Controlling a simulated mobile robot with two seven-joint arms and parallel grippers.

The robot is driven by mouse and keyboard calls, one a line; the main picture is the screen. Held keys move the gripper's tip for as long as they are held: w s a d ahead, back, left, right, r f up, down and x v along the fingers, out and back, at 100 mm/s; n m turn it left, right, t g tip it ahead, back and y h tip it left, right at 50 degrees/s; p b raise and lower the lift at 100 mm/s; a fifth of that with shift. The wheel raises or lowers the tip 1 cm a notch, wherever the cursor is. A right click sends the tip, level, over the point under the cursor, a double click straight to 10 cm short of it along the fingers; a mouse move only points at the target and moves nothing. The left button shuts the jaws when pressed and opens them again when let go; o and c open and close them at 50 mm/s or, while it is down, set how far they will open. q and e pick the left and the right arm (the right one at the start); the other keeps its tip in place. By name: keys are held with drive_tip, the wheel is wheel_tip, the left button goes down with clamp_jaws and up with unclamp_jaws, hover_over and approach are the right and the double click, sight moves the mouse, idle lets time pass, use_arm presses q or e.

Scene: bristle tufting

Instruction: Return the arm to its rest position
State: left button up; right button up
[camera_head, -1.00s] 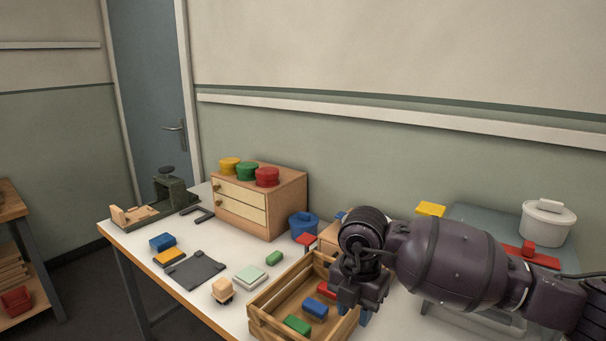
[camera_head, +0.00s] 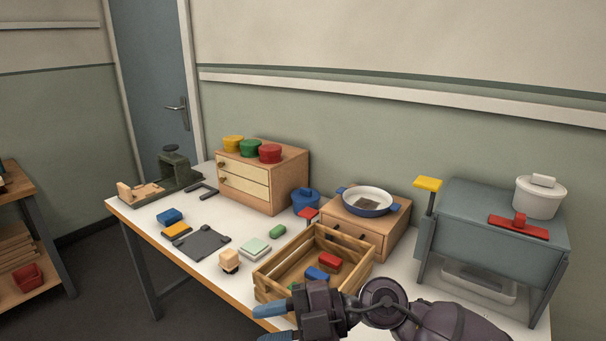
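My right arm comes in from the lower right. Its gripper (camera_head: 273,323) is at the bottom edge, in front of the wooden crate (camera_head: 270,277). Its two blue-tipped fingers are spread apart, pointing left, with nothing seen between them. The near end of the crate is partly hidden behind this gripper. A red block (camera_head: 329,259) and a blue block (camera_head: 316,274) lie in the crate. My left gripper is not in view.
A small drawer box (camera_head: 352,229) carrying a blue-rimmed pan (camera_head: 369,202) stands behind the crate. A grey machine (camera_head: 490,222) with a white pot (camera_head: 540,197) stands at right. Several small blocks and a dark plate (camera_head: 203,243) lie left of the crate.

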drive_tip(key=w+d+r+m+t+y, duration=0.1)
drive_tip(key=w+d+r+m+t, duration=0.1)
drive_tip(key=d+m+t, duration=0.4)
drive_tip(key=w+d+r+m+t+y, duration=0.1)
drive_tip(key=w+d+r+m+t, duration=0.15)
drive_tip(key=m+t, duration=0.6)
drive_tip(key=s+d+f+m+t+h, duration=0.1)
drive_tip(key=d+f+m+t+h, duration=0.2)
drive_tip(key=d+f+m+h, duration=0.35)
drive_tip(key=s+d+f+m+t+h, duration=0.1)
drive_tip(key=d+f+m+t+h, duration=0.15)
drive_tip(key=d+m+h, duration=0.5)
drive_tip(key=s+d+f+m+g+h, duration=0.2)
drive_tip(key=s+d+f+g+h, duration=0.5)
drive_tip(key=s+f, duration=0.4)
drive_tip(key=s+d+f+g+y, duration=0.1)
drive_tip(key=s+f+g, duration=0.25)
drive_tip(key=s, duration=0.35)
drive_tip(key=s+d+f+g+y, duration=0.1)
drive_tip(key=s+d+f+g, duration=0.1)
drive_tip(key=s+g, duration=0.4)
drive_tip(key=w+f+n+t, duration=0.1)
drive_tip(key=w+f+t, duration=0.6)
drive_tip(key=f+t, duration=0.1)
drive_tip(key=shift+a+f+t+y, duration=0.3)
drive_tip(key=shift+f+t+y, duration=0.1)
drive_tip(key=shift+t, duration=0.35)
